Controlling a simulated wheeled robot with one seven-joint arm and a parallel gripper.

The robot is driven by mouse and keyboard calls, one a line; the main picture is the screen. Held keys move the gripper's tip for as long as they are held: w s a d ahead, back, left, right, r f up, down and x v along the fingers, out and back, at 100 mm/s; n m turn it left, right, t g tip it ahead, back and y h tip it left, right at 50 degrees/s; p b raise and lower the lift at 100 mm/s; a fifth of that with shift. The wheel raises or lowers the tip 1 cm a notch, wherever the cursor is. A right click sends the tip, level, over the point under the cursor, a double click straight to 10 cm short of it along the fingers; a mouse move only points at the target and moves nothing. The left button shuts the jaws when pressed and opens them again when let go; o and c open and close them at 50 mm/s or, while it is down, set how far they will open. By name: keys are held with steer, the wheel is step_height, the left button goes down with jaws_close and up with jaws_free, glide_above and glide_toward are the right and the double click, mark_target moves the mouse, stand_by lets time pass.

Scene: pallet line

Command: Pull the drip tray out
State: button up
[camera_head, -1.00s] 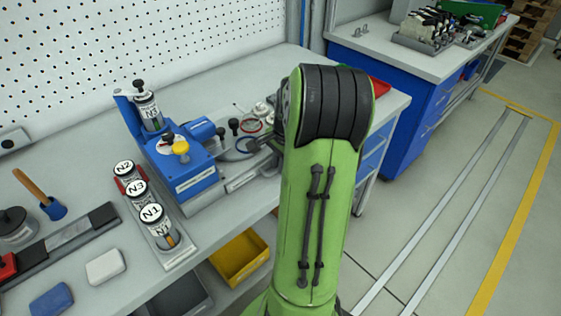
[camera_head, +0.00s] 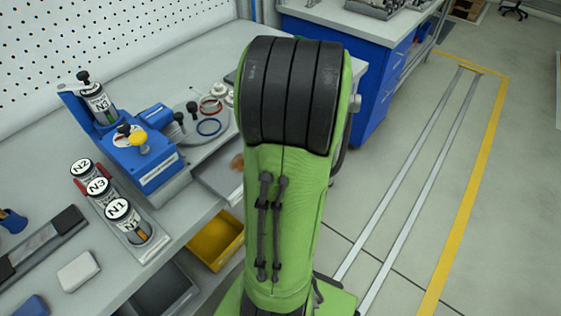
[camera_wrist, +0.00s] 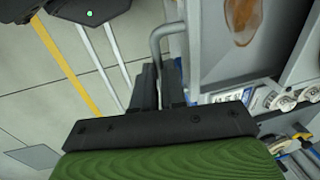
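The grey drip tray (camera_head: 214,174) sticks out from under the blue machine (camera_head: 140,155) at the bench's front edge. Part of it is hidden behind my arm in the head view. A brown stain shows on its floor. In the wrist view the tray (camera_wrist: 222,62) is at the upper right, with its bent grey handle (camera_wrist: 157,42) on its left side. The fingers of my gripper (camera_wrist: 159,82) are close together around the handle's lower part. The gripper is hidden behind my arm in the head view.
A rack with canisters N2, N3 and N1 (camera_head: 119,211) stands left of the machine. A yellow bin (camera_head: 217,240) sits below the bench. A blue workbench (camera_head: 372,105) stands behind. The floor on the right, with its yellow line (camera_head: 470,190), is open.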

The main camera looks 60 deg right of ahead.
steer(key=o, duration=0.5)
steer(key=shift+c, duration=0.2)
step_height(320, 180, up, 16)
steer(key=s+p, duration=0.2)
steer(key=p, duration=0.4)
steer(key=shift+s+a+f, duration=0.2)
steer(key=shift+s+a, duration=0.05)
steer(key=shift+s, duration=0.05)
steer(key=w+a+r+n+t+p, duration=0.1)
steer(key=w+a+r+n, duration=0.2)
steer(key=a, duration=0.4)
steer(key=w+a+r+n+p, duration=0.1)
steer(key=w+a+n, duration=0.2)
steer(key=a+n, duration=0.3)
steer(key=w+a+r+n+t, duration=0.1)
steer(key=w+a+r+n, duration=0.1)
steer(key=w+a+n, duration=0.35)
steer(key=s+a+n+t+p, duration=0.1)
steer(key=s+a+n, duration=0.4)
steer(key=a, duration=0.4)
steer(key=shift+f+n+t, duration=0.15)
steer(key=shift+n+t, duration=0.15)
steer(key=shift+n, duration=0.15)
